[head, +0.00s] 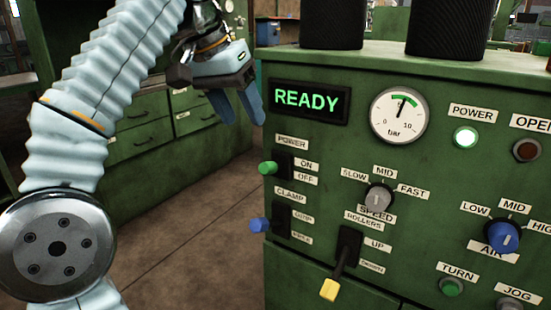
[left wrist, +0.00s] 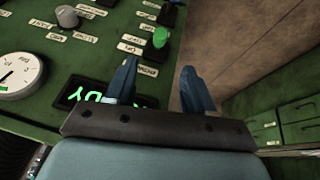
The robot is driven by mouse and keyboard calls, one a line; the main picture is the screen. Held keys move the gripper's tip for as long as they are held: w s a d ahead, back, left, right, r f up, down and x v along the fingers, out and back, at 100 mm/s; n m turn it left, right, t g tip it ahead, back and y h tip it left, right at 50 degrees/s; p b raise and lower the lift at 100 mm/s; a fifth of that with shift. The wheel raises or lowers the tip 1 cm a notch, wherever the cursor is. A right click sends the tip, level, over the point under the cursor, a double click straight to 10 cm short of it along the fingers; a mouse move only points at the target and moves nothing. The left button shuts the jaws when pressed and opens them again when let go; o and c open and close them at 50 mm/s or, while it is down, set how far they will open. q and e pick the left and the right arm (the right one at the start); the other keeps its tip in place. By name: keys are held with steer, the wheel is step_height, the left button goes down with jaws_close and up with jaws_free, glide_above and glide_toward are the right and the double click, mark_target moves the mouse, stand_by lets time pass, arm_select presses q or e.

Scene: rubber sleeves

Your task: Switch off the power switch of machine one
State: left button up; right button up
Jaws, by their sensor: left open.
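The green machine panel (head: 350,185) fills the right of the head view, its display (head: 310,100) reading READY. The power switch (head: 268,168), a green-tipped lever on a black base, sits at the panel's left edge beside ON and OFF labels. It also shows in the left wrist view (left wrist: 159,38). The round power lamp (head: 466,137) is lit white-green. My left gripper (head: 240,108) is open and empty, left of the display and above the power switch, apart from it. In the left wrist view its two blue fingers (left wrist: 158,88) are spread. My right gripper is not in view.
Below the power switch is a blue-tipped clamp lever (head: 260,225), then a yellow-tipped rollers lever (head: 330,287). A gauge (head: 398,116), a grey speed knob (head: 379,197) and a blue air knob (head: 503,237) are also on the panel. Green drawers (head: 140,140) stand behind; the floor between is clear.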

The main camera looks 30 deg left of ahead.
mark_target(263, 164)
arm_select(q)
steer(key=x, duration=1.3)
steer(key=shift+s, duration=0.15)
